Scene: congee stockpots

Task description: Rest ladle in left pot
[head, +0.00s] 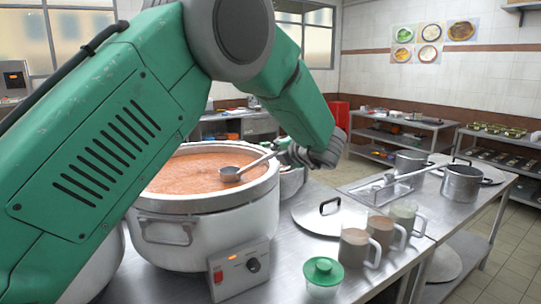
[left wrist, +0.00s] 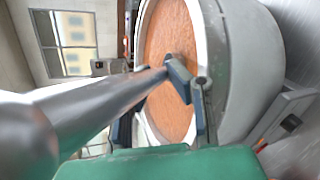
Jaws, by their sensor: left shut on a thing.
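A large white pot (head: 205,222) full of orange congee (head: 195,170) stands on the steel counter, partly behind my left arm. A grey metal ladle (head: 230,174) has its bowl at the congee surface near the pot's right side. Its handle slants up to the right, over the rim. My left gripper (head: 284,157) is shut on the handle just beyond the right rim. In the left wrist view the handle (left wrist: 105,105) runs to the fingers, with the pot (left wrist: 255,70) behind. Another pot (head: 98,276) at lower left is mostly hidden by my arm. My right gripper is out of view.
A control box (head: 240,270) sits in front of the pot. A side table (head: 450,211) carries steel pots (head: 461,184).

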